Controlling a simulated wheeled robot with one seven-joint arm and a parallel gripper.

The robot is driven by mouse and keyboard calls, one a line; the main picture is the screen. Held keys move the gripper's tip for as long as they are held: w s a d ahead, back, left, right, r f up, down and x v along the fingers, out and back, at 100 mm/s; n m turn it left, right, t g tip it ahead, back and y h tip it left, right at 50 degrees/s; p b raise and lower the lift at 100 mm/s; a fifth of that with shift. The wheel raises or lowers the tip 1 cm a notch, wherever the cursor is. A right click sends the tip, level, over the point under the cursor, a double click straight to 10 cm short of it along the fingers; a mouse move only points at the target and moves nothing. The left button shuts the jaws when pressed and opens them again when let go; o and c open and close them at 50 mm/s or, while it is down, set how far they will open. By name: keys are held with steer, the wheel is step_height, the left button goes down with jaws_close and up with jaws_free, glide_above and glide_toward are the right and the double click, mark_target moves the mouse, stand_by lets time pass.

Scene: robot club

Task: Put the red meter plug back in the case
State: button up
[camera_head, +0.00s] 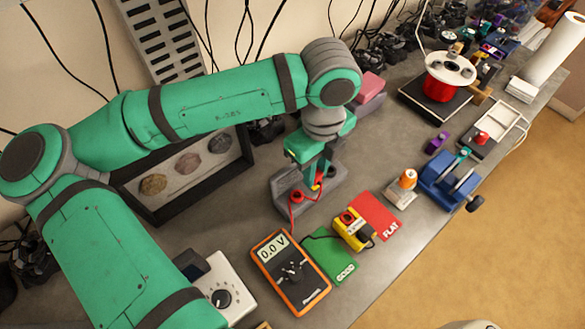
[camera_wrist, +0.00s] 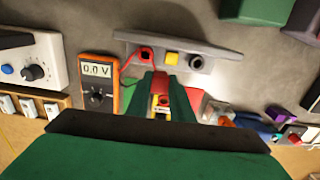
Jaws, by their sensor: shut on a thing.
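My gripper (camera_head: 317,186) is shut on the red meter plug, which is mostly hidden by the fingers; a bit of red shows between the fingertips in the wrist view (camera_wrist: 161,84). A red lead (camera_head: 291,216) runs from the orange and black meter (camera_head: 290,273), reading 0.0 V, up to the gripper. The grey case (camera_head: 340,188) lies below and behind my gripper. In the wrist view, the case (camera_wrist: 220,49) shows a red-ringed hole, a yellow square and a grey round piece. The plug appears above the case; the exact gap cannot be told.
A yellow block (camera_head: 352,229) with red and black parts sits across the green GOOD card (camera_head: 330,257) and red FLAT card (camera_head: 376,215). A blue vise (camera_head: 450,180) stands right, a framed rock display (camera_head: 185,170) left, and a white dial box (camera_head: 226,285) front left.

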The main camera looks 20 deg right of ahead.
steer(key=shift+w+a+f, duration=0.2)
steer(key=shift+a+f, duration=0.75)
steer(key=shift+f, duration=0.1)
steer(key=shift+w+a+f, duration=0.2)
steer(key=shift+a+f, duration=0.75)
steer(key=shift+f, duration=0.1)
steer(key=shift+w, duration=0.1)
steer(key=shift+s, duration=0.3)
steer(key=shift+w+f, duration=0.15)
steer(key=shift+w, duration=0.15)
stand_by(0.5)
steer(key=shift+a, duration=0.1)
